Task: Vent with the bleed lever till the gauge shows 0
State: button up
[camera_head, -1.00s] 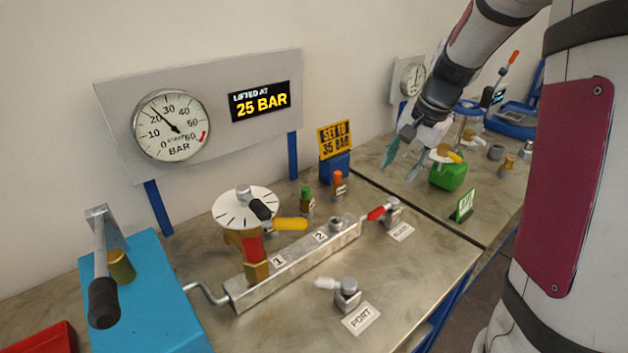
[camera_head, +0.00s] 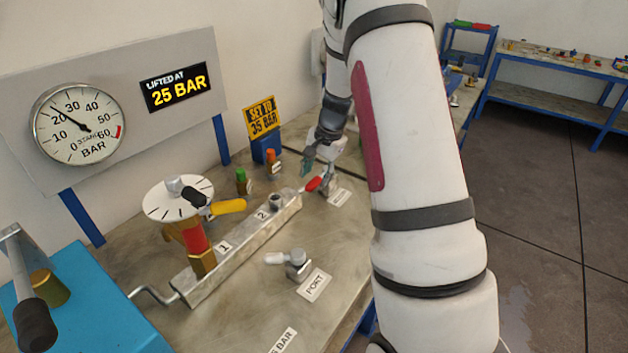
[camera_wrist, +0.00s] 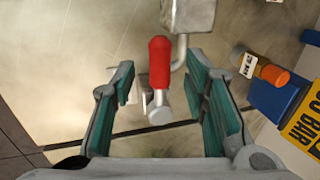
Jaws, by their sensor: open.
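The bleed lever (camera_head: 314,183) has a red grip and stands at the far right end of the metal manifold (camera_head: 240,245). In the wrist view its red grip (camera_wrist: 160,62) lies between my open fingers, with space on both sides. My gripper (camera_head: 311,168) is at the lever, pointing down, and holds nothing. In the wrist view my gripper (camera_wrist: 162,95) shows two teal-padded fingers apart. The round gauge (camera_head: 78,124) on the grey panel has its needle between 20 and 30 bar.
A display (camera_head: 179,84) reads "LIFTED AT 25 BAR". A white-tipped port lever (camera_head: 287,261) and a yellow-handled valve (camera_head: 220,208) stand left of my arm. An orange-capped fitting (camera_wrist: 270,73) is near my right finger.

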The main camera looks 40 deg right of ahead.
aim_at(313, 182)
jog(key=shift+x, duration=1.55)
grip_shut()
